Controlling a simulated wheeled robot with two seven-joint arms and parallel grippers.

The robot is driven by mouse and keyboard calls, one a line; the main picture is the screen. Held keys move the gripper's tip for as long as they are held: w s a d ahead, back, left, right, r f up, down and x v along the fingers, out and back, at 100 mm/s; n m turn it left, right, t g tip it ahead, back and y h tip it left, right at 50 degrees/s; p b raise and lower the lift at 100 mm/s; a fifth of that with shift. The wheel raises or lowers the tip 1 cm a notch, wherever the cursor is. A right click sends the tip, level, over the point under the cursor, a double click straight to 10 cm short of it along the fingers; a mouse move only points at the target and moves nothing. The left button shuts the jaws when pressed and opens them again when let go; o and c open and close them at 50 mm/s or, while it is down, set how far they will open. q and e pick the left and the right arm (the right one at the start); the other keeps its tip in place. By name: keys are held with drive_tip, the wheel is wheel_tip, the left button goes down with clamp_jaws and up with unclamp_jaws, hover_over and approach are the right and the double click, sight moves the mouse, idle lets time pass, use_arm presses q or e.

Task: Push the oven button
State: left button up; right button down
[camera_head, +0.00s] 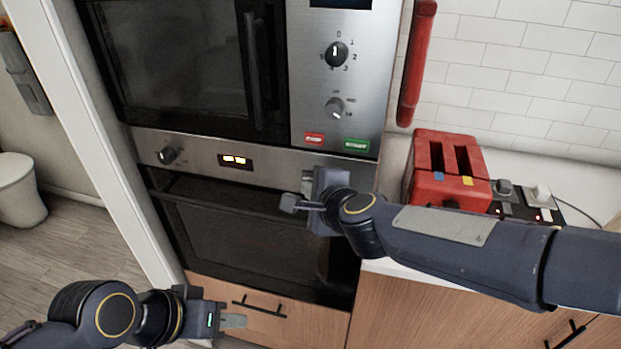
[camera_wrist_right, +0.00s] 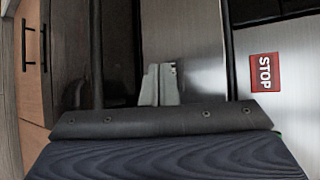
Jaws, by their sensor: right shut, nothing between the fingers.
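The oven (camera_head: 250,240) is built in below a microwave, with a dark door and a steel control strip (camera_head: 200,150). The strip carries a round knob (camera_head: 167,155) at its left and a lit display (camera_head: 235,161). My right gripper (camera_head: 295,198) is shut and empty in front of the strip's right part, hiding some of it. In the wrist view its fingertips (camera_wrist_right: 160,84) are together before a steel surface; I cannot tell whether they touch it. My left gripper (camera_head: 235,321) is low by the drawer, away from the controls; its finger gap is unclear.
The microwave panel above has two dials (camera_head: 336,54), a red STOP button (camera_head: 314,138), also in the wrist view (camera_wrist_right: 264,72), and a green START button (camera_head: 356,145). A red toaster (camera_head: 445,170) stands on the counter at right. A wooden drawer (camera_head: 270,325) lies below the oven.

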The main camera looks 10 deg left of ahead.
drive_tip(key=s, duration=0.6)
idle(0.4)
drive_tip(key=s+d+r+n+g, duration=0.15)
drive_tip(key=d+n, duration=0.25)
drive_tip(key=d, duration=0.5)
drive_tip(key=s+d+r+n, duration=0.1)
drive_tip(key=s+d+n, duration=0.15)
drive_tip(key=d, duration=0.65)
drive_tip(key=s+d+f+n+g+h, duration=0.1)
drive_tip(key=s+d+f+n+h, duration=0.1)
drive_tip(key=s+d+f, duration=0.3)
drive_tip(key=s+d+f+n+g+h, duration=0.2)
drive_tip(key=s+d+f+n, duration=0.2)
drive_tip(key=s+d, duration=0.5)
drive_tip(key=shift+s+d+f, duration=0.3)
drive_tip(key=shift+s+f, duration=0.15)
drive_tip(key=shift+f, duration=0.05)
